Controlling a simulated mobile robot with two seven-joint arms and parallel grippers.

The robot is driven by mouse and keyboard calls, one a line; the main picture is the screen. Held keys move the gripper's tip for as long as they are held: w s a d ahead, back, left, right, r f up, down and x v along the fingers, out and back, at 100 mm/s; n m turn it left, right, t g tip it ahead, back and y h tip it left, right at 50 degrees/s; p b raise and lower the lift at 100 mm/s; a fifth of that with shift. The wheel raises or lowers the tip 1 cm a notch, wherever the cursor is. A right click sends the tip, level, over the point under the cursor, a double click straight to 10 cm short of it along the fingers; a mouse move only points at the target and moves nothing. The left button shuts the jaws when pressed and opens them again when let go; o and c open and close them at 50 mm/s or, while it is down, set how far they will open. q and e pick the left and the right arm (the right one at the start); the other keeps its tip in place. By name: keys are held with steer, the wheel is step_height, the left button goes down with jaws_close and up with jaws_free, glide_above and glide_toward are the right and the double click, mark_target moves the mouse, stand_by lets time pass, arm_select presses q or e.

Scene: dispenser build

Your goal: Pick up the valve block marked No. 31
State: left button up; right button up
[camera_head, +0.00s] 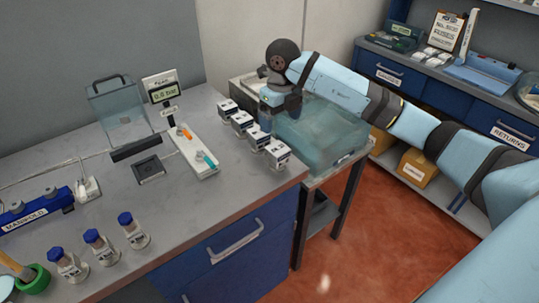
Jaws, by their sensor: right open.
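My right gripper (265,122) is open and points down just behind the third block, close to the row. Whether it touches a block I cannot tell. My left gripper is not in view.
A clear bluish bin (318,140) on a cart stands right of the counter, below my right arm. A gauge display (162,91), a white tray (190,150), blue-capped bottles (98,245) and a blue manifold (35,208) occupy the counter. The counter's front middle is clear.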

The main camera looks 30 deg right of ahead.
mark_target(278, 148)
step_height(278, 148, down, 8)
steer(key=shift+f+p, duration=0.15)
steer(key=shift+p, duration=0.15)
steer(key=shift+w+a+f+p, duration=0.1)
steer(key=shift+w+f+p, duration=0.1)
steer(key=shift+f, duration=1.15)
steer(key=shift+w+f+p, duration=0.1)
steer(key=shift+f+p, duration=0.1)
steer(key=shift+f, duration=1.1)
steer(key=c, duration=1.3)
steer(key=shift+r, duration=0.1)
steer(key=shift+c, duration=0.3)
steer(key=shift+r, duration=0.1)
